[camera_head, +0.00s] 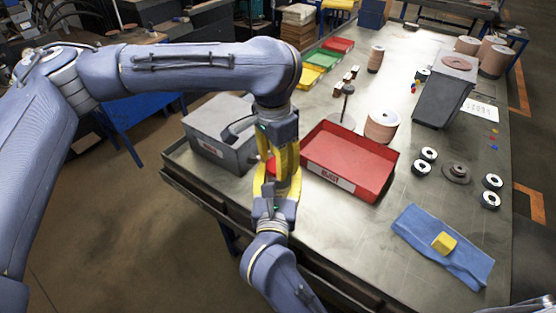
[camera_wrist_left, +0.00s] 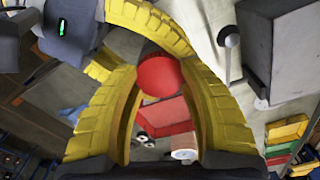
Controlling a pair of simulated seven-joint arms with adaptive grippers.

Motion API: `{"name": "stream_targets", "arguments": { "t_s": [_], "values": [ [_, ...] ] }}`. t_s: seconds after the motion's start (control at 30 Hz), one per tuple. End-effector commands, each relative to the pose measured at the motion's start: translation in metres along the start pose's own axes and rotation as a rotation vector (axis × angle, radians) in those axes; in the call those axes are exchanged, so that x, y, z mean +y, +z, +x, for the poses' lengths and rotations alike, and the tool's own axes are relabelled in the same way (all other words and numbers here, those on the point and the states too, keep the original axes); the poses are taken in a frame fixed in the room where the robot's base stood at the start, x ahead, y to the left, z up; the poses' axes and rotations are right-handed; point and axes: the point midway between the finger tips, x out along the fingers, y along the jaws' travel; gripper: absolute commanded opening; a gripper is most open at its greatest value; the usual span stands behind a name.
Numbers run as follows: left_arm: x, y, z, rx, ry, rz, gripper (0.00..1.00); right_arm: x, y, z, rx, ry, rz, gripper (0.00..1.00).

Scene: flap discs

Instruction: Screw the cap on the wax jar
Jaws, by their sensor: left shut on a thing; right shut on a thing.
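In the head view my left gripper (camera_head: 283,152) comes down from above at the table's left front edge. My right gripper (camera_head: 275,182) comes up from below to meet it, and their yellow fingers overlap. A red round piece (camera_head: 271,165), which looks like the cap, shows between the fingers. In the left wrist view the red piece (camera_wrist_left: 160,76) lies between the left gripper's yellow fingers (camera_wrist_left: 165,95), with a yellow finger of the right gripper (camera_wrist_left: 150,22) crossing close by. Both grippers are shut. The jar is hidden by the fingers; whether cap and jar touch cannot be told.
A red tray (camera_head: 365,150) lies just right of the grippers. A blue cloth (camera_head: 415,230) with a yellow block (camera_head: 444,242) lies at the front right. Black discs, spools and a dark bin (camera_head: 442,100) stand farther right.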

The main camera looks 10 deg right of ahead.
Motion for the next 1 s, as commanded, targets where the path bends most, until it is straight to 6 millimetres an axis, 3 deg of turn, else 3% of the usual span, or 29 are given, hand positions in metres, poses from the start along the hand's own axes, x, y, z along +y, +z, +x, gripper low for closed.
{"name": "stream_targets", "arguments": {
  "t_s": [0.13,0.33,1.0],
  "values": [
    [-0.0008,-0.0001,-0.0001,0.000,-0.002,-0.001,0.06,-0.0003,0.0011,0.0000,-0.002,-0.001,0.001,0.00],
    [-0.0013,-0.0001,-0.0004,0.001,-0.003,0.106,0.06,-0.0003,0.0011,-0.0001,-0.002,-0.001,0.001,0.00],
    [-0.0012,-0.0002,0.0007,0.005,-0.005,1.138,0.05,-0.0001,0.0017,-0.0004,-0.004,0.000,0.002,0.00]
  ]
}}
